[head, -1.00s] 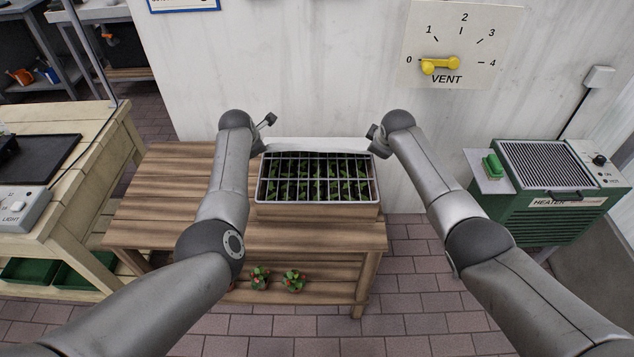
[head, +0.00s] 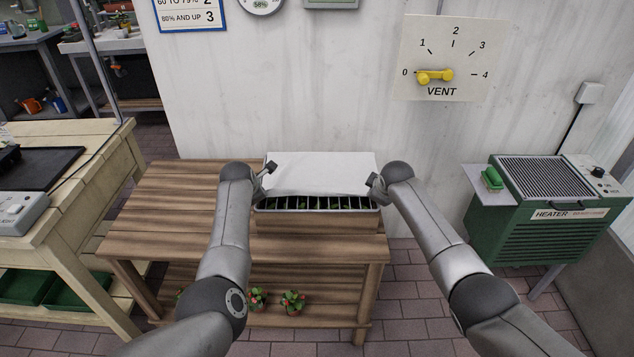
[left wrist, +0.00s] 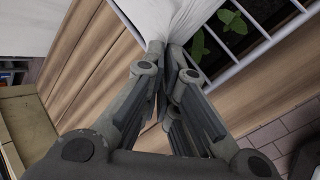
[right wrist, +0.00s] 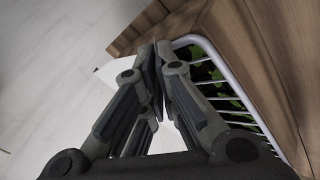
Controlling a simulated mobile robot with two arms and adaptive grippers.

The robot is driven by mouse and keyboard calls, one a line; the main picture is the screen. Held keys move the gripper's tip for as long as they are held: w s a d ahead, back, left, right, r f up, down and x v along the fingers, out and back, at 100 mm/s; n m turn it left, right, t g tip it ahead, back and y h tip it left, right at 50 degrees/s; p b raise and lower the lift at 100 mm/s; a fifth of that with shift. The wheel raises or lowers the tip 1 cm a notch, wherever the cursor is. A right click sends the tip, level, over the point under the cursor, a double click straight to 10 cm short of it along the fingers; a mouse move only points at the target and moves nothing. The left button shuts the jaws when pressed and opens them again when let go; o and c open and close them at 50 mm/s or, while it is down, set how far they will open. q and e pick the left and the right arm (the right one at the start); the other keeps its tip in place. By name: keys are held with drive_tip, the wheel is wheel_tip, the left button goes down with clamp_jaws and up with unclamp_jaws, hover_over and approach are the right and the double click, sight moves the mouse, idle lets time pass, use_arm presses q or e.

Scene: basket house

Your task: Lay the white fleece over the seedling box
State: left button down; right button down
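The white fleece (head: 320,172) lies over the back and middle of the seedling box (head: 318,221). A front strip of green seedlings under the wire grid stays bare. My left gripper (head: 268,180) is at the fleece's left edge. In the left wrist view its fingertips (left wrist: 168,46) are closed on bunched fleece (left wrist: 168,14), beside the grid. My right gripper (head: 373,182) is at the fleece's right edge. In the right wrist view its fingertips (right wrist: 155,46) are together, with a bit of fleece (right wrist: 106,73) showing beside them and the rest hidden.
The box stands on a slatted wooden bench (head: 175,205) against a white wall. The bench is clear to the left. Small potted plants (head: 292,301) sit on the lower shelf. A green heater (head: 545,235) stands at the right, a work table (head: 65,210) at the left.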

use_arm(q)
drive_tip(key=c, duration=1.4)
unclamp_jaws()
use_arm(e)
drive_tip(key=c, duration=1.4)
unclamp_jaws()
drive_tip(key=shift+s, duration=0.1)
